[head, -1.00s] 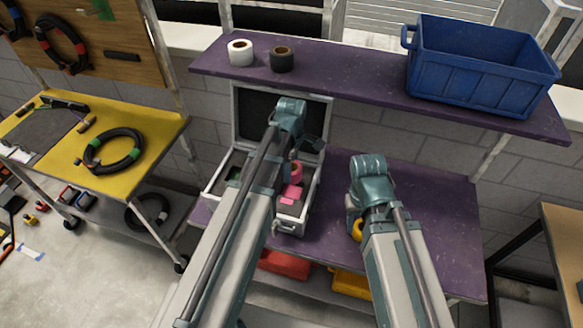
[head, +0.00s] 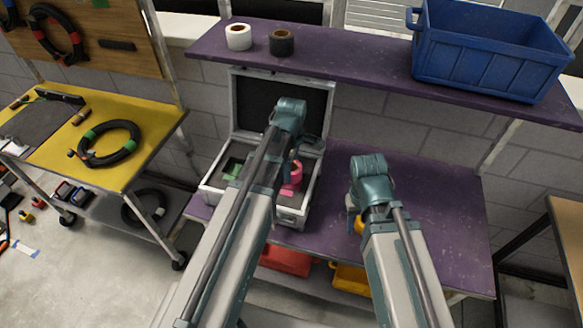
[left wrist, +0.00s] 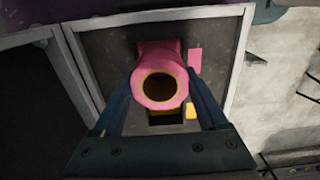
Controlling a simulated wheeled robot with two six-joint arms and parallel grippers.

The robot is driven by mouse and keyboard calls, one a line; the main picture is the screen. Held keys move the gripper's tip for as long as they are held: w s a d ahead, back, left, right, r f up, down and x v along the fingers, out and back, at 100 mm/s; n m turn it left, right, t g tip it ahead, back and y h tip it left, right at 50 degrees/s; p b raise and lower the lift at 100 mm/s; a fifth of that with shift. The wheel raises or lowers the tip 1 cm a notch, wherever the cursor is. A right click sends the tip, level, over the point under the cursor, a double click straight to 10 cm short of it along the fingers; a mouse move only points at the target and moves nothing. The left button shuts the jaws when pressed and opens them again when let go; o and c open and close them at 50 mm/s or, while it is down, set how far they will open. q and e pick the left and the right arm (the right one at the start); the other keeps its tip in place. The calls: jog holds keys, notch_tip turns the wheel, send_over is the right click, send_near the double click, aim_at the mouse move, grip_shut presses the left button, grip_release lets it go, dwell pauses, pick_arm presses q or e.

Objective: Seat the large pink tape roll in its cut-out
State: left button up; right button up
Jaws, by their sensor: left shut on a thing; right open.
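The large pink tape roll (left wrist: 160,85) is between the fingers of my left gripper (left wrist: 163,100), which is shut on it. In the left wrist view its dark core faces the camera, and it hides part of the foam. In the head view the pink roll (head: 294,175) is inside the open case (head: 292,214), partly behind my left arm. Whether it touches the foam is unclear. A dark cut-out (left wrist: 165,119) shows below it in the wrist view, with a yellow piece (left wrist: 190,112) at its edge. My right gripper (head: 352,210) is open above the bench, its fingers mostly hidden.
A flat pink piece (left wrist: 195,61) lies on the foam beside the roll. The case stands on the purple bench (head: 440,215); the bench is clear at right. The shelf above holds a white roll (head: 238,37), a black roll (head: 281,43) and a blue crate (head: 485,60).

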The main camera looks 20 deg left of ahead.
pick_arm(q)
jog(key=shift+f+b, duration=1.2)
jog(key=shift+f, duration=0.2)
jog(key=o, duration=1.4)
jog(key=shift+c, duration=0.2)
jog(key=shift+r, duration=0.15)
notch_tip(320, 180, up, 14)
jog(key=p, duration=1.4)
jog(key=shift+f, duration=0.25)
jog(key=s+m, duration=0.8)
jog(key=m, duration=0.9)
jog(key=s+d+f+m+y+b, duration=0.1)
jog(key=s+d+f+m+b, duration=0.3)
jog(key=d+f+b, duration=0.6)
jog(key=shift+s+d+f+b, duration=0.25)
jog(key=shift+s+f+b, duration=0.25)
jog(key=shift+s, duration=0.65)
